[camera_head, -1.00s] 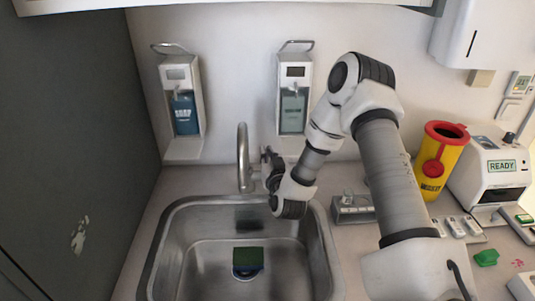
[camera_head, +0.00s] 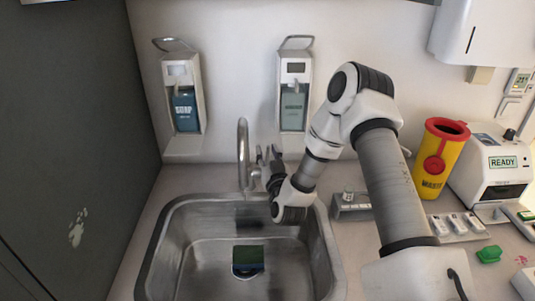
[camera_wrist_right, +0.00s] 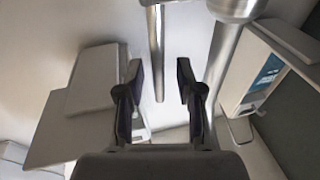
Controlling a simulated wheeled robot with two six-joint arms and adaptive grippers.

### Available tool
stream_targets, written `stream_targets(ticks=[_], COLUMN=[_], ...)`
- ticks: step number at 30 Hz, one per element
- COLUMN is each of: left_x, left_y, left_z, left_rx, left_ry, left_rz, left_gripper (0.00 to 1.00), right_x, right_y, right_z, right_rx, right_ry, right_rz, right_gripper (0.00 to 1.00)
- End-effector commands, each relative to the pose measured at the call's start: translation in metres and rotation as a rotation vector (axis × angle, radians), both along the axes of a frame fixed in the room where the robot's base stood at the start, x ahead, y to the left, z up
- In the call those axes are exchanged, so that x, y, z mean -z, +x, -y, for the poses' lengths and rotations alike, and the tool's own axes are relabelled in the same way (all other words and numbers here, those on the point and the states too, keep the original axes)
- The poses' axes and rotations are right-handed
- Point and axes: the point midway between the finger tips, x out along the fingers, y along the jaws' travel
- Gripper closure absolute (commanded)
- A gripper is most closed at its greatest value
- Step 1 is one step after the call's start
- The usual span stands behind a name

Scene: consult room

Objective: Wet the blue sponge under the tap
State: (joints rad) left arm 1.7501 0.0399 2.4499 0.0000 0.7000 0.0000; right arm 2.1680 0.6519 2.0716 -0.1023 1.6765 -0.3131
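The blue sponge (camera_head: 248,259), with a dark green top, lies on the sink floor over the drain. The steel sink (camera_head: 184,235) is in front of the tap (camera_head: 243,152), whose curved spout rises at the sink's back edge. No water stream shows. My right gripper (camera_head: 268,154) is just right of the tap, fingers pointing up. In the right wrist view its fingers (camera_wrist_right: 160,92) are apart. A thin metal rod (camera_wrist_right: 157,50), apparently the tap's lever, shows between or beyond them; I cannot tell whether they touch. A thick metal pipe (camera_wrist_right: 221,65) passes beside them. My left gripper is out of view.
Two wall dispensers (camera_head: 182,98) (camera_head: 294,90) hang behind the sink. A yellow bin with a red lid (camera_head: 440,158), a white device reading READY (camera_head: 492,175) and a green object (camera_head: 489,254) stand on the right counter. A dark panel (camera_head: 70,130) borders the left.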

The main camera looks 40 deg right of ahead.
Motion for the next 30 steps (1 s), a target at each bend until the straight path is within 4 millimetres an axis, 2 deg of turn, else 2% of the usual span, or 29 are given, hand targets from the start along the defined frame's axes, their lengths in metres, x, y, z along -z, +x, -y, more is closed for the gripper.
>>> stream_targets(ticks=[5, 12, 15, 30], left_x=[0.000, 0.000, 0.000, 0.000], left_y=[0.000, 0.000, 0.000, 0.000], left_z=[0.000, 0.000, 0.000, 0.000], left_rx=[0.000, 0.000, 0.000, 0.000], left_ry=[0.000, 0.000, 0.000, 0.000], left_rz=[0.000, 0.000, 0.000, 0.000], left_gripper=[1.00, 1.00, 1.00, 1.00], right_x=[0.003, 0.009, 0.011, 0.010], right_y=[-0.012, -0.052, -0.062, -0.064], right_z=[-0.007, -0.030, -0.035, -0.036], right_rx=[0.000, -0.002, -0.002, 0.000], right_ry=[0.001, 0.001, 0.001, 0.000], right_rz=[-0.003, -0.004, -0.004, -0.001], right_gripper=[0.64, 0.64, 0.64, 0.64])
